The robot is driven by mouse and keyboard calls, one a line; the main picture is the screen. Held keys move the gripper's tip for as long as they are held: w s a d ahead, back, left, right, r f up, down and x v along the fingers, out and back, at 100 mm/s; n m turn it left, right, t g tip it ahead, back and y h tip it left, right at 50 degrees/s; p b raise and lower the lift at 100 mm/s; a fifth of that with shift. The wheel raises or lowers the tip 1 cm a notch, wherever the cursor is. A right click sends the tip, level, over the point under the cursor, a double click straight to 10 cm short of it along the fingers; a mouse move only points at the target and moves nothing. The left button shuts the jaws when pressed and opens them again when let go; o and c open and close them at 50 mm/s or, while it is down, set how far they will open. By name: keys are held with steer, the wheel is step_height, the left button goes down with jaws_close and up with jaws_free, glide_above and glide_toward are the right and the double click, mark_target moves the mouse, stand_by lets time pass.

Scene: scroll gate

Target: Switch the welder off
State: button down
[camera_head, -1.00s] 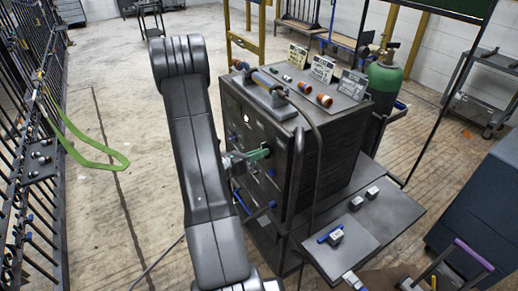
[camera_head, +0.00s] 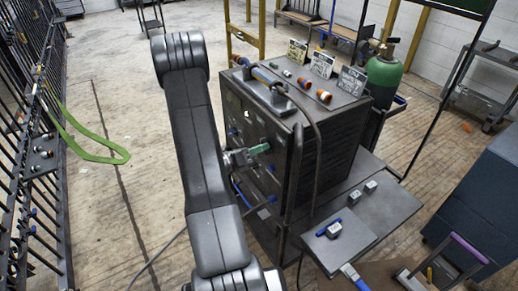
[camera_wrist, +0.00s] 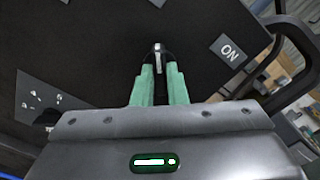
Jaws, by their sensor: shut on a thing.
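The welder (camera_head: 325,135) is a dark box on a cart, its control panel facing left. My gripper (camera_head: 262,148) is at that panel, with green fingers. In the wrist view, my gripper (camera_wrist: 158,72) is shut on a small dark switch lever (camera_wrist: 158,52) with a pale stripe. Another pale label (camera_wrist: 158,3) is cut off at the top edge and cannot be read. My fingers hide the lower part of the lever.
A bent dark handle bar (camera_wrist: 275,60) stands close on the right in the wrist view. A side shelf (camera_head: 340,238) sticks out below the welder. A green gas cylinder (camera_head: 384,75) is behind it.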

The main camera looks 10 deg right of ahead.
steer(key=c, duration=1.5)
jaws_free()
steer(key=shift+o, duration=0.2)
steer(key=b+v, duration=0.1)
steer(key=v, duration=1.3)
steer(key=shift+d, duration=0.2)
steer(key=p+x, duration=0.1)
steer(key=x, duration=1.2)
steer(key=shift+w+d, duration=0.15)
steer(key=shift+d, duration=0.1)
